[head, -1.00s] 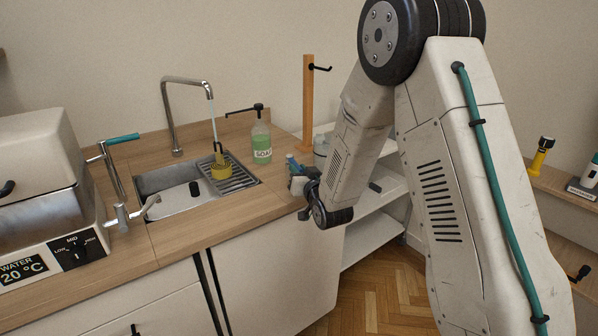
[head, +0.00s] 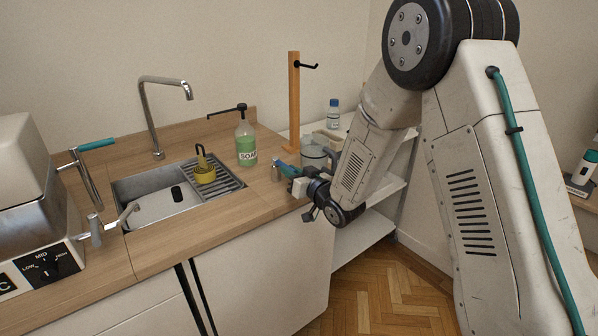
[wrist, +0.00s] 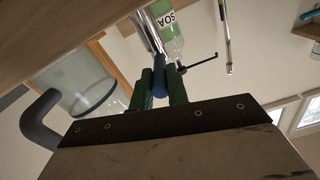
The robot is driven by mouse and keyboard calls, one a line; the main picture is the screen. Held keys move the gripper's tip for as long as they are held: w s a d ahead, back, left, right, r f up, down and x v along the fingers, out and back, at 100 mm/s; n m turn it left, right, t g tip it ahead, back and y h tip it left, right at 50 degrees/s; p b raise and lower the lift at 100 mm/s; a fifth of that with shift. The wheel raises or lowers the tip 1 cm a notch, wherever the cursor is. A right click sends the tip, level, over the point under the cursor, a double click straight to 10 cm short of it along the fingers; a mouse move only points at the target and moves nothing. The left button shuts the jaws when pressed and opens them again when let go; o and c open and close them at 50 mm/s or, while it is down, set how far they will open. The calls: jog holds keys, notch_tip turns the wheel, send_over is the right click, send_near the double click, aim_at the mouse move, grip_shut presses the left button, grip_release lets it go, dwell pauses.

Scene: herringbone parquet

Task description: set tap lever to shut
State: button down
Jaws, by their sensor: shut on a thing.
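The tap lever is a blue bar (wrist: 160,76) on a short metal post (head: 276,173), standing on the counter right of the sink. The post also shows in the wrist view (wrist: 144,32). My gripper (head: 289,170) is at the lever from the right; in the wrist view its green fingers (wrist: 160,88) are shut on the blue bar, one on each side. The chrome spout (head: 165,82) arches over the sink (head: 128,192), with no water stream visible below it. The lever's exact angle is hard to tell, as the gripper partly covers it.
A soap bottle (head: 246,148) stands behind the lever. A clear container (head: 315,157) is close beside my gripper, near the wooden post (head: 294,105). An appliance (head: 35,200) stands left. Parquet floor is free in front.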

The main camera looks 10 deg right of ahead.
jog(key=c, duration=1.4)
grip_release()
jog(key=shift+o, duration=0.2)
jog(key=v, duration=0.8)
jog(key=shift+f, duration=0.1)
